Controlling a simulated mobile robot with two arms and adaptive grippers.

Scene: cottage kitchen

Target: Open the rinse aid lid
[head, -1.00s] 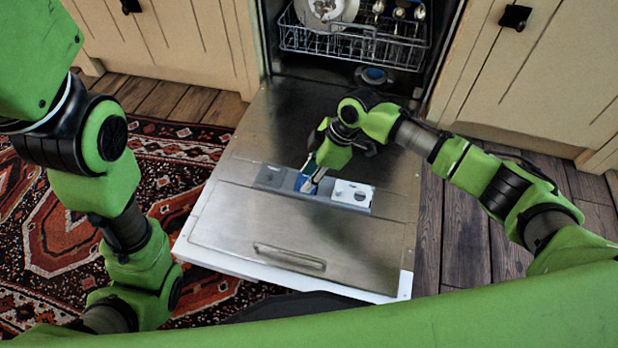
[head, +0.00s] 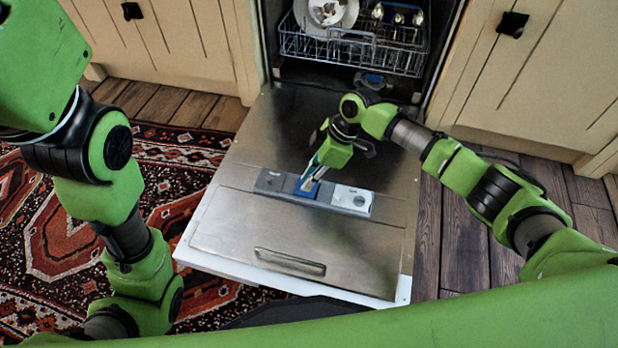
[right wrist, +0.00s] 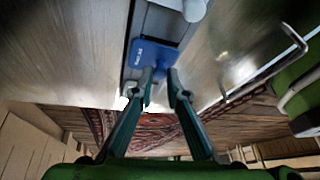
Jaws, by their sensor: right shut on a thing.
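The blue rinse aid lid (head: 308,192) is on the dispenser strip (head: 270,181) of the lowered dishwasher door. In the right wrist view the lid (right wrist: 152,53) shows with white lettering. My right gripper (head: 312,178) reaches down onto it, and in the right wrist view its fingertips (right wrist: 161,86) are shut at the lid's near edge. I cannot tell how far the lid is raised. My left arm shows at the left, but its gripper is out of view.
The open door (head: 290,125) lies flat in front of the dishwasher. A white compartment (head: 351,199) is right of the lid. The lower rack (head: 350,45) holds dishes behind. A door handle (head: 290,261) is nearer me. A patterned rug (head: 60,230) lies left.

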